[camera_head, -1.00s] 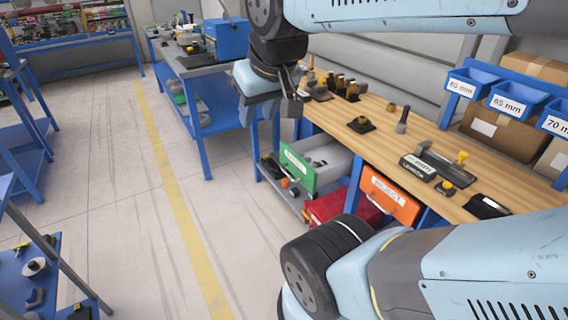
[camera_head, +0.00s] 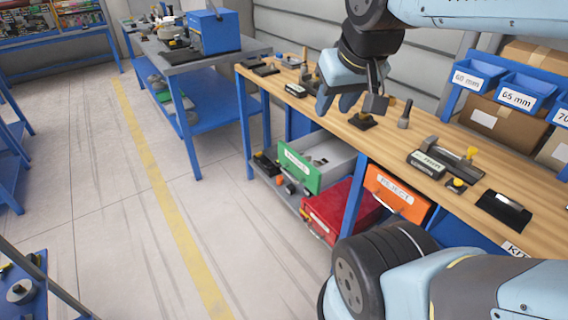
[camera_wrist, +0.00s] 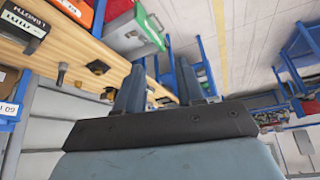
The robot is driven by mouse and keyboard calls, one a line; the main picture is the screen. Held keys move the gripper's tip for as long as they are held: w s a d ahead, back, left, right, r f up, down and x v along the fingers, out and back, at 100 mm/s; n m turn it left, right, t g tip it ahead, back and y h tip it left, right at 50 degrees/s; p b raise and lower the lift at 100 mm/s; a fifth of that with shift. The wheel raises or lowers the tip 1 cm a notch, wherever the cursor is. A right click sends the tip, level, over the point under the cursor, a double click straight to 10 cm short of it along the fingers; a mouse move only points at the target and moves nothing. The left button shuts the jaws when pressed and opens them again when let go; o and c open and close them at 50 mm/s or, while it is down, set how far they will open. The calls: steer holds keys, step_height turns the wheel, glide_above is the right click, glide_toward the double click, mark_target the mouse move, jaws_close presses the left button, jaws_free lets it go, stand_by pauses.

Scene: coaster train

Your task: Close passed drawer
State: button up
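The passed drawer has a green front (camera_head: 299,169) with a white label and a grey open-topped body. It stands pulled out from under the wooden workbench (camera_head: 330,112), with small parts inside. In the wrist view its green front (camera_wrist: 150,24) shows beyond my fingers, at the upper middle. My gripper (camera_head: 350,104) is above the bench top, up and to the right of the drawer in the head view, touching nothing that I can see. In the wrist view my gripper (camera_wrist: 157,78) has its two fingers apart with nothing between them.
An orange drawer (camera_head: 396,194) marked reject is right of the green one. A red box (camera_head: 342,207) sits on the low shelf below. Fixtures, including a dark peg (camera_head: 405,114), stand on the bench. Floor to the left (camera_head: 130,235) is clear.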

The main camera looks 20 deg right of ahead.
steer(key=n+g+h, duration=0.2)
steer(key=n+g, duration=0.2)
steer(key=g, duration=0.1)
glide_above(289, 175)
steer(key=s+a, duration=0.1)
steer(key=a, duration=0.2)
step_height(289, 175, down, 27)
steer(key=d+f, duration=0.1)
steer(key=f, duration=0.7)
steer(key=d+f, duration=0.1)
steer(key=f, duration=0.4)
steer(key=shift+w+d, duration=0.35)
jaws_close()
